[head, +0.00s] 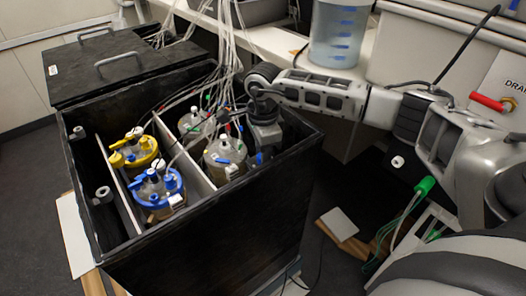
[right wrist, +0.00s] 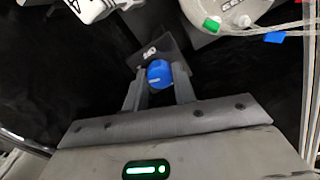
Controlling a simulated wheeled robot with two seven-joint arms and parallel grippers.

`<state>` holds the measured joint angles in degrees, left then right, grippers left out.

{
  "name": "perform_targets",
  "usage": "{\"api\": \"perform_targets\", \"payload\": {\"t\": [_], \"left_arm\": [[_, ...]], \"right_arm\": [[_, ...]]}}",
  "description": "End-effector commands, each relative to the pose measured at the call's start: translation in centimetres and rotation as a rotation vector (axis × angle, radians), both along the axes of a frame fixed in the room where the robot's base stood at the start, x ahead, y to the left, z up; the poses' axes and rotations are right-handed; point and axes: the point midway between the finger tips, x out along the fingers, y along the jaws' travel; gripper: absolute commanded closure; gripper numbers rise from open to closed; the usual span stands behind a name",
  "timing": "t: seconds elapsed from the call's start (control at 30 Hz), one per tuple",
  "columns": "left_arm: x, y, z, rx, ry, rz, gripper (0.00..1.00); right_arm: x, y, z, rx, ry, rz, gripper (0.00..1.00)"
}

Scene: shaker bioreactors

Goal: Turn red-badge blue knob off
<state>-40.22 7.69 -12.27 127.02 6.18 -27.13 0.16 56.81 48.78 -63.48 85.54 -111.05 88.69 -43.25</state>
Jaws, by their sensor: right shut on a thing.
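My right gripper (head: 262,146) reaches down into the right part of the open black box. In the right wrist view its two fingers (right wrist: 159,88) are shut on a blue knob (right wrist: 159,73), one finger on each side. A dark plate with small white lettering (right wrist: 149,52) sits just beyond the knob; its text is too small to read surely. I see no red badge at the knob; the gripper may hide it. In the head view the knob is mostly hidden by the gripper. My left gripper is not in view.
The open black box (head: 215,225) holds several lidded vessels, including a blue-ringed one (head: 158,190) and a yellow-ringed one (head: 133,152). White tubes (head: 228,50) hang close beside my right gripper. A clear container (head: 338,35) stands on the shelf behind.

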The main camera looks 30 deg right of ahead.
Motion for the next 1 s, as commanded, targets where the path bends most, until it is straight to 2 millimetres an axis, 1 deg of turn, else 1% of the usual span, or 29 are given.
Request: {"api": "perform_targets", "payload": {"t": [0.43,1.0], "left_arm": [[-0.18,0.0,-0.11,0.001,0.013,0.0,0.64],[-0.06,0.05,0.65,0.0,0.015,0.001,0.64]], "right_arm": [[0.12,-0.14,0.25,-0.003,-0.004,-0.425,0.96],[0.14,-0.11,0.3,-0.001,-0.004,-0.953,0.96]]}}
